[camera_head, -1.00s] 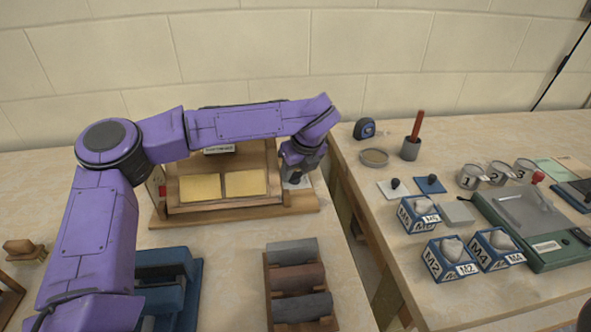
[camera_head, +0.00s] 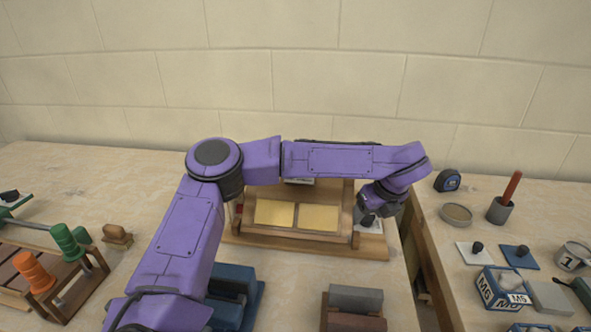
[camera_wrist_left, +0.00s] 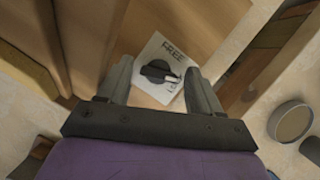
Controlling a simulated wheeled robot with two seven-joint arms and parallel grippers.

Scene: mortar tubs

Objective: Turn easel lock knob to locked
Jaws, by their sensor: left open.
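The easel (camera_head: 340,240) is a wooden stand holding two yellow panels (camera_head: 297,215), on the table in the head view. Its black lock knob (camera_wrist_left: 158,72) sits on a white plate (camera_wrist_left: 153,92) in the left wrist view. The plate reads "FREE" at its upper edge; the lettering near its lower right is partly hidden. The knob's light-marked end points right, toward that lower lettering. My left gripper (camera_wrist_left: 158,88) is open, with one finger on each side of the knob, and I see no contact. In the head view my left gripper (camera_head: 372,212) hangs over the easel's right end. My right gripper is not in view.
Blue blocks (camera_head: 235,290) and a rack of grey and brown blocks (camera_head: 352,310) stand in front of the easel. A gap separates this table from the right one, which holds a round dish (camera_head: 456,214) and a mortar with a red pestle (camera_head: 503,203).

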